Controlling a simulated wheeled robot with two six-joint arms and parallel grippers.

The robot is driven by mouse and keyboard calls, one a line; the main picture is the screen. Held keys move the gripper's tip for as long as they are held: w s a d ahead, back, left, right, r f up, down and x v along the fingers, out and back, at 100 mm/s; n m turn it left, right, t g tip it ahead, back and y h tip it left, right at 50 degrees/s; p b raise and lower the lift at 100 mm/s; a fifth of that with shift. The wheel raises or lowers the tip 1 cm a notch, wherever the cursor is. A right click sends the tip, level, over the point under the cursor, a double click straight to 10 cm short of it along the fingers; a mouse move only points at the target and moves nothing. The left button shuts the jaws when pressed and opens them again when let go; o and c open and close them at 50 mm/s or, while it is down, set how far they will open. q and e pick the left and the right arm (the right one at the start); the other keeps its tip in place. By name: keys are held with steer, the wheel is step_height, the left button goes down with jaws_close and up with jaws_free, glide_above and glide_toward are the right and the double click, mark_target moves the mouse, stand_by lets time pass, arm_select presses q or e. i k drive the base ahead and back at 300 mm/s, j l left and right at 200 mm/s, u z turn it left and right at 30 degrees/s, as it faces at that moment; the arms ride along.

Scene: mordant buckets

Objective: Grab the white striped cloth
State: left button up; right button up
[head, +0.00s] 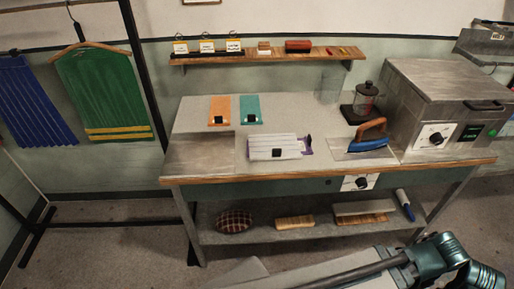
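The white striped cloth (258,147) lies flat on the worktable, near the middle. It has thin stripes and a small black square on it. A purple piece (306,146) shows at its right edge; I cannot tell whether it is part of the cloth or a separate thing. Neither of my grippers can be made out in the head view. Parts of my own arm show at the bottom right, in front of the table and away from the cloth.
A blue iron (368,145) stands to the right, with a glass jar (366,98) and metal machine (440,100) beyond. A shelf (265,57) hangs above. The table's front left is clear.

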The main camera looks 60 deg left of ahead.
mark_target(281, 146)
steer(key=u, duration=1.85)
